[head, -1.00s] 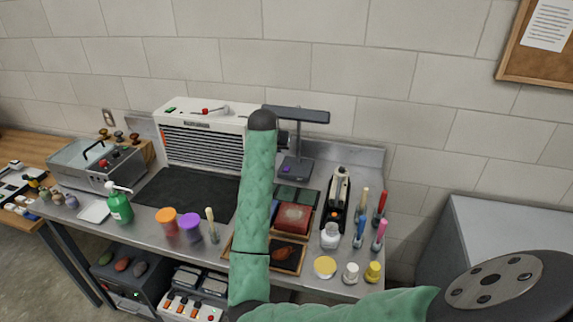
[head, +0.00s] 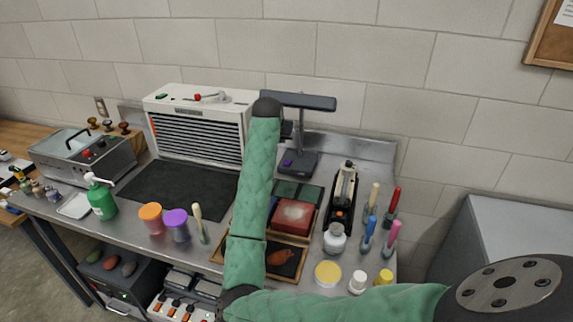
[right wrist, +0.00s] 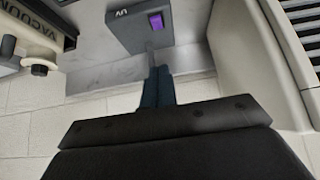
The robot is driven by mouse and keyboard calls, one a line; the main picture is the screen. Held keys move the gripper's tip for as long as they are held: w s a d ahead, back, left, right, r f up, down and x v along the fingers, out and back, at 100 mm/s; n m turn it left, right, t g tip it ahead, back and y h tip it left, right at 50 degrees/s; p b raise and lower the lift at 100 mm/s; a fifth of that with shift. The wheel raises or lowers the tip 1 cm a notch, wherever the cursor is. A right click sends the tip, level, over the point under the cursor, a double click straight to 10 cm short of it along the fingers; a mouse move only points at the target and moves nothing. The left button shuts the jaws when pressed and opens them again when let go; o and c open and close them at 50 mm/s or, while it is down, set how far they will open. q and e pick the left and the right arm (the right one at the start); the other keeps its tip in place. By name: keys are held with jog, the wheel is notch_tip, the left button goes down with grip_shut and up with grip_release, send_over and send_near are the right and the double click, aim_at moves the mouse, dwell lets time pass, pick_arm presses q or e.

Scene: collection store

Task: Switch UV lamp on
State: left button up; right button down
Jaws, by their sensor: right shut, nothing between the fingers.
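The UV lamp is dark grey, with a flat head (head: 310,102) on a post above a square base (head: 302,165). It stands at the back of the steel bench. A purple switch (head: 287,163) sits on the base; in the right wrist view the switch (right wrist: 156,21) shows beside a "UV" label. My right gripper (head: 287,130) is partly hidden behind my green-sleeved arm, close to the lamp's post. In the right wrist view its dark fingers (right wrist: 159,70) are together and empty, pointing toward the base, with the switch beyond their tips. Whether the switch is lit is unclear. My left gripper is out of view.
A white louvred unit (head: 196,125) stands left of the lamp. A black mat (head: 178,188) lies clear at left.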

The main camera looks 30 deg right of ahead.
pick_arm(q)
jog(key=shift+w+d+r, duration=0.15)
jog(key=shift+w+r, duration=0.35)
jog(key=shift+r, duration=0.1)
pick_arm(e)
jog(key=shift+f, duration=0.25)
jog(key=p, duration=0.4)
send_over(287, 162)
jog(key=s+a, duration=0.2)
jog(key=f, duration=0.7)
jog(key=shift+w+d+f, duration=0.2)
jog(key=shift+d+f, duration=0.05)
jog(key=f+p, duration=0.1)
jog(key=f, duration=0.1)
jog(key=f+p, duration=0.1)
jog(key=f, duration=0.1)
jog(key=shift+s+a, duration=0.2)
jog(key=shift+f, duration=0.2)
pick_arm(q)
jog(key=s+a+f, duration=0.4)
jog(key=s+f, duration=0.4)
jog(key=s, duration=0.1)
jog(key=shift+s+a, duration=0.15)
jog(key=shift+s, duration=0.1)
